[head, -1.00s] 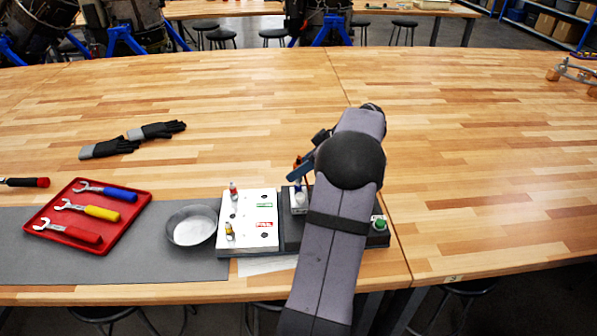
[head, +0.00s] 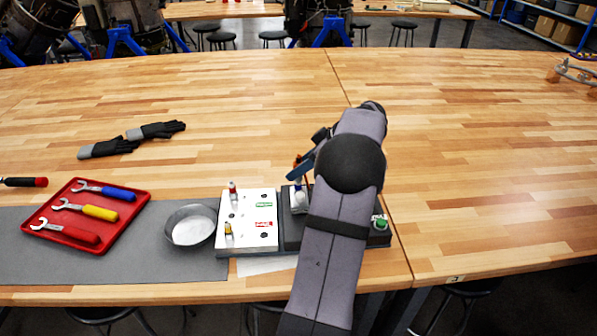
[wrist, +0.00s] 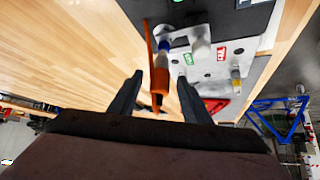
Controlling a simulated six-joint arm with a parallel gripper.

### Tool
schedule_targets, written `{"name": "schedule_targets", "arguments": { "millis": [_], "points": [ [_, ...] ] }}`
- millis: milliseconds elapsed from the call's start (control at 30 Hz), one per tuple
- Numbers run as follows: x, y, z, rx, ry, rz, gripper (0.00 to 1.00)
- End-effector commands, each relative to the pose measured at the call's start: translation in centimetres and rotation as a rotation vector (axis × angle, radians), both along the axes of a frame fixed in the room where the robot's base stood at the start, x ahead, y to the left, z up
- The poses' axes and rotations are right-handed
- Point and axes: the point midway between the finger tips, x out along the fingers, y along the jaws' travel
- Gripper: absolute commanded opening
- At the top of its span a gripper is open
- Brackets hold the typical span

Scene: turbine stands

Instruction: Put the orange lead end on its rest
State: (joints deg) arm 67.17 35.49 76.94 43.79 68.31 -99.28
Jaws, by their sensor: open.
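The orange lead end (wrist: 159,82) is between the two fingers of my gripper (wrist: 160,80) in the wrist view. The fingers stand apart, with a gap on each side of it. Its thin orange upper part (wrist: 149,36) runs up beside a white block with a blue-collared plug (wrist: 180,43). In the head view my gripper (head: 300,168) is mostly behind my arm, next to the blue-and-white plug (head: 299,196). I cannot tell which part is the lead's rest.
A white panel (head: 234,208) with green and red labels carries a red-topped and a yellow plug. A green button (head: 380,222) is right of my arm. A metal bowl (head: 190,226) and a red tray (head: 118,228) of wrenches lie left.

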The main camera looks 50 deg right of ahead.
Motion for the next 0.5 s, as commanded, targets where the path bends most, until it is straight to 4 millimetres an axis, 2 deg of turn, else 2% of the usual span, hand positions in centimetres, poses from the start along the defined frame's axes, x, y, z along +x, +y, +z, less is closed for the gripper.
{"name": "schedule_targets", "arguments": {
  "millis": [233, 400, 433, 500],
  "points": [
    [0.0, 0.0, 0.04, 0.0, 0.0, 0.0, 0.44],
    [0.0, 0.0, 0.03, 0.0, 0.0, 0.0, 0.03],
    [0.0, 0.0, 0.03, 0.0, 0.0, 0.0, 0.0],
    [0.01, -0.01, 0.05, 0.0, 0.0, 0.0, 0.0]
  ]
}}
